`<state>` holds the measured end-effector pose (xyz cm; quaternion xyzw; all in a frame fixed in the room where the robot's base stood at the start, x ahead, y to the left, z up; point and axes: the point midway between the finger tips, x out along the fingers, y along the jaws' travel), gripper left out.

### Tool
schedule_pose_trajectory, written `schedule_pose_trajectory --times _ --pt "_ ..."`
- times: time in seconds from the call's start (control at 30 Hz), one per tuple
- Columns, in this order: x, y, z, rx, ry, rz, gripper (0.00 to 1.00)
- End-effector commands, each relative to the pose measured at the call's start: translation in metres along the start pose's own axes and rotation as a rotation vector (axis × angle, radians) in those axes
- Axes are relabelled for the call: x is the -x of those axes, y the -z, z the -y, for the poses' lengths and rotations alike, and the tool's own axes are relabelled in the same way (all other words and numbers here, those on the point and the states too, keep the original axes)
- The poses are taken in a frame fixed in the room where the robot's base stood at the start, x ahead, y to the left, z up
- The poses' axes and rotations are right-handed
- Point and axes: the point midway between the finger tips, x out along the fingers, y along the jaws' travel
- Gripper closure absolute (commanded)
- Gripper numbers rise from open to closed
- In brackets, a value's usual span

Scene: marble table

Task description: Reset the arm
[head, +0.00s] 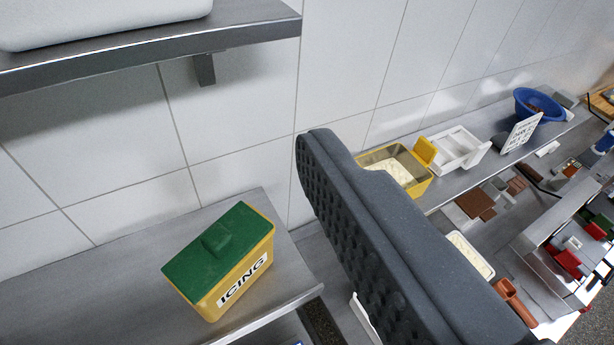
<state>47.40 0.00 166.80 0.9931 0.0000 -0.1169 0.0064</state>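My gripper (335,155) shows as a large dark grey shape reaching from the bottom right up to the middle of the head view. A bumpy pad covers its left face. I cannot make out two separate fingertips or a gap, and I see no object held at its tip. A yellow icing tub (240,285) with a green lid, labelled ICING, stands on the grey metal counter (110,270) to the left of my gripper, apart from it.
A metal shelf (120,60) with a pale object on it juts out at the top left. Behind my gripper, a long counter holds a yellow container (428,184), a white box (455,150), a sign (522,133) and a blue bowl (540,105). A tiled wall (350,60) runs behind.

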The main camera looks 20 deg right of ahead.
Motion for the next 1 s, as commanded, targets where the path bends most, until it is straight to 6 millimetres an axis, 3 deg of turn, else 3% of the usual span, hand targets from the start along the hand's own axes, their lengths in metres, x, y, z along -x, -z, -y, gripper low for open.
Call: schedule_pose_trajectory --times 0.47,0.67,1.0 --pt "-0.001 -0.006 -0.001 -0.014 0.002 -0.006 0.10" --pt "-0.008 -0.036 0.000 -0.013 0.002 -0.006 0.10" --pt "-0.025 -0.106 0.001 -0.013 0.002 -0.005 0.10"
